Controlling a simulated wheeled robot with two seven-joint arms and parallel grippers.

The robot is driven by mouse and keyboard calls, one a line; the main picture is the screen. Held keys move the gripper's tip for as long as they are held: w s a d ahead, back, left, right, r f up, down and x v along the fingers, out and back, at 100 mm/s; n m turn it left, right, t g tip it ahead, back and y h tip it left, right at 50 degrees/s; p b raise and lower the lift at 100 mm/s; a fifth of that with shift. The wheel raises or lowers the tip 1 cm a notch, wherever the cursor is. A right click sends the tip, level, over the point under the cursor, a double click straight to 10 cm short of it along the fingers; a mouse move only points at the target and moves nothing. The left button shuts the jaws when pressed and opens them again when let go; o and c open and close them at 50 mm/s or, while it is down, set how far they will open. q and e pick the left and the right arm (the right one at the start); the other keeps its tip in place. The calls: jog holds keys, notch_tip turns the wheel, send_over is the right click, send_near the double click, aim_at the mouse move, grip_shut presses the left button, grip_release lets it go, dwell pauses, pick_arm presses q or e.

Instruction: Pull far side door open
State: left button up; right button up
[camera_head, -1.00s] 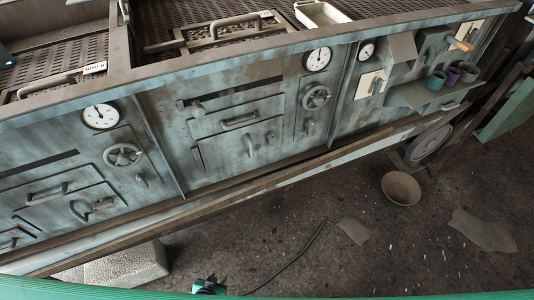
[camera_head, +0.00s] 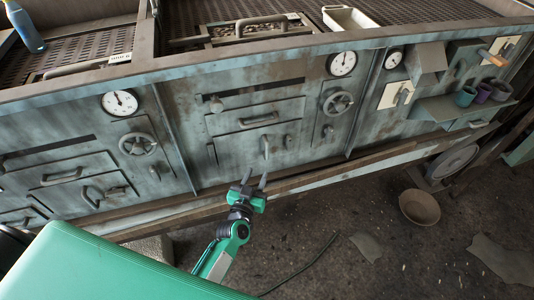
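The long blue-grey metal cabinet front has two similar door sections. In the middle section, a shut lower door (camera_head: 238,150) has a small upright handle (camera_head: 266,147). In the left section, another shut lower door (camera_head: 72,190) has a curved handle (camera_head: 91,196). I cannot tell which one the task calls the far side door. My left gripper (camera_head: 255,181) is open and empty, with its two dark fingers apart and pointing up at the cabinet. It shows just below the middle door and appears apart from its handle. My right gripper is not in view.
Handwheels (camera_head: 338,102) and dials (camera_head: 343,64) sit on the cabinet front. A shelf (camera_head: 437,109) with small cups juts out at right. A bowl (camera_head: 419,207) and flat scraps (camera_head: 503,259) lie on the floor. A wooden-looking rail (camera_head: 330,170) runs below the doors.

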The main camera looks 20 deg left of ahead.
aim_at(266, 152)
pick_arm(q)
jog(key=w, duration=1)
jog(key=shift+w, duration=0.15)
jog(key=shift+c, duration=0.5)
grip_shut()
